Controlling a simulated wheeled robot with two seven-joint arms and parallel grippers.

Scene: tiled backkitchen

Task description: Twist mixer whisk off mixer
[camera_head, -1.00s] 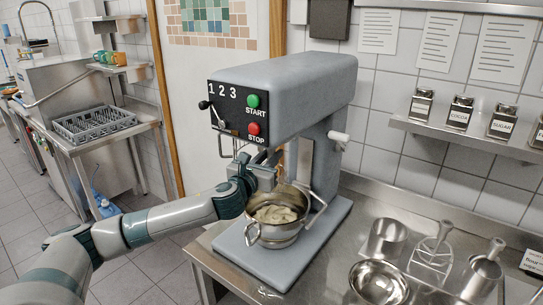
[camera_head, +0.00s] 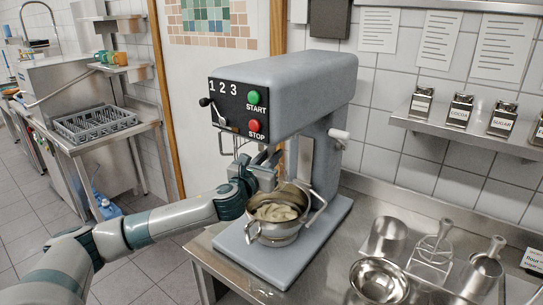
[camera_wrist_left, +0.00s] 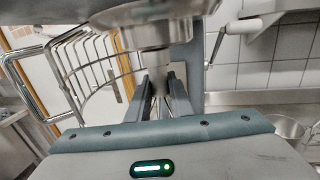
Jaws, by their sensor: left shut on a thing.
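The grey mixer (camera_head: 290,95) stands on the steel counter, with its head over a steel bowl (camera_head: 280,235) of pale mixture. My left gripper (camera_head: 272,158) is under the mixer head and above the bowl. In the left wrist view, my left gripper (camera_wrist_left: 163,88) has its two dark fingers close together below the round steel hub (camera_wrist_left: 150,30). It is shut on the mixer whisk (camera_wrist_left: 160,106), whose thin metal shows between the fingers. The rest of the whisk is mostly hidden. My right gripper is not in view.
A wire guard (camera_wrist_left: 75,70) curves beside the hub. A white lever (camera_head: 338,135) sticks out on the mixer's right. Metal vessels, including a round bowl (camera_head: 378,282), stand on the counter at right. A shelf (camera_head: 455,137) holds several labelled tins.

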